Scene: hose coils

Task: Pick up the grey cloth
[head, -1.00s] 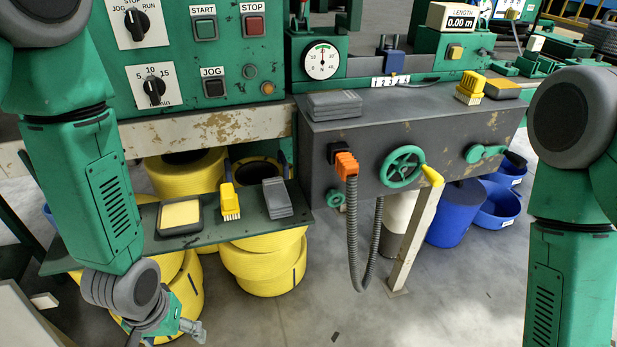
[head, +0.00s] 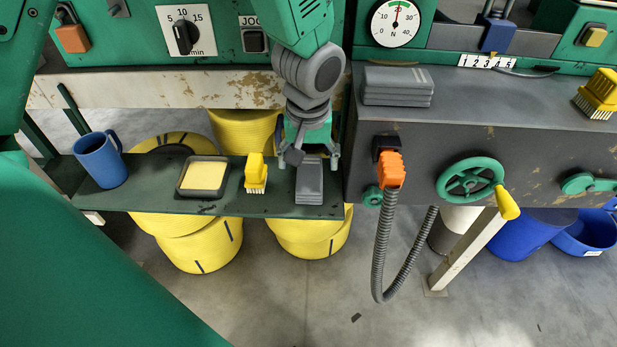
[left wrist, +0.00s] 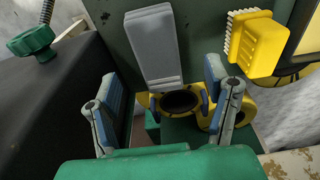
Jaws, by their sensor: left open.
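A grey folded cloth (head: 309,186) lies on the narrow green shelf (head: 225,205), near its right end. In the left wrist view the cloth (left wrist: 153,48) lies beyond and between the fingers. My left gripper (head: 310,160) is open over the cloth's back end and hides part of it in the head view; its two blue-padded fingers (left wrist: 162,85) hold nothing. A second stack of grey folded cloth (head: 398,86) lies on top of the dark grey machine housing. My right gripper is not in view.
On the shelf, a yellow brush (head: 256,175), a tray with a yellow pad (head: 203,178) and a blue mug (head: 101,160) stand left of the cloth. The machine housing (head: 450,130) rises close on the right, with an orange-ended hose (head: 381,240). Yellow coils (head: 195,243) sit below.

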